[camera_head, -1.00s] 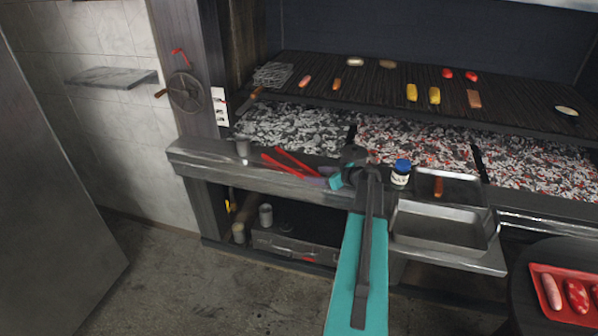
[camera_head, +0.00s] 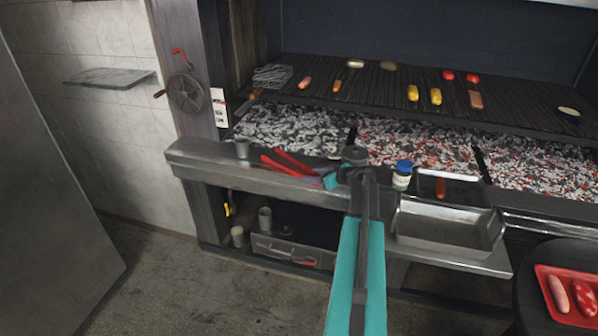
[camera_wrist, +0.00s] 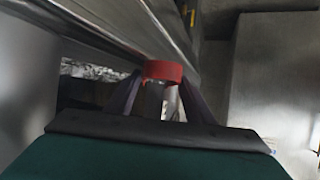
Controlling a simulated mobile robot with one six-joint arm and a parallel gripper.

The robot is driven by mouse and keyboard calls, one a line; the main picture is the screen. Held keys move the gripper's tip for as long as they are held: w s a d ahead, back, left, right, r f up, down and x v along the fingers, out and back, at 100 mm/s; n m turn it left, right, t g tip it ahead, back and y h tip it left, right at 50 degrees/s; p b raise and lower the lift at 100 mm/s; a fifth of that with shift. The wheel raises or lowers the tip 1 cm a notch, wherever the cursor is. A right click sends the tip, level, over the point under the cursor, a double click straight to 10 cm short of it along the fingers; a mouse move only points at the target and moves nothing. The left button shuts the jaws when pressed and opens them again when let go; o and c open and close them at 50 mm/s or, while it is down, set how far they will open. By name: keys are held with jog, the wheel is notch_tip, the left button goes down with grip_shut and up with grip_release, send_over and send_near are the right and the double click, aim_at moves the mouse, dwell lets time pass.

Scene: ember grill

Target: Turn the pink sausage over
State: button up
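A pinkish sausage (camera_head: 305,83) lies on the left part of the grill grate in the head view, beside an orange-brown one. A pink sausage (camera_head: 558,294) also lies in the red tray at the lower right. My gripper (camera_head: 312,181) is low at the counter's front edge, far from both. Its dark fingers point left at the red tongs (camera_head: 288,163). In the wrist view a red piece (camera_wrist: 163,71) sits between or just beyond the fingertips; whether they press on it is unclear.
The grill grate (camera_head: 520,110) holds several other foods above glowing coals. A red tray (camera_head: 550,312) stands at lower right. The floor in front is clear.

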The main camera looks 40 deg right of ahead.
jog(key=c, duration=0.4)
jog(key=shift+r, duration=0.25)
jog(key=shift+c, duration=0.3)
notch_tip(320, 180, up, 10)
jog(key=shift+f+b, duration=0.25)
jog(key=shift+b, duration=0.2)
jog(key=o, duration=0.4)
dwell(0.5)
jog(key=shift+c, duration=0.5)
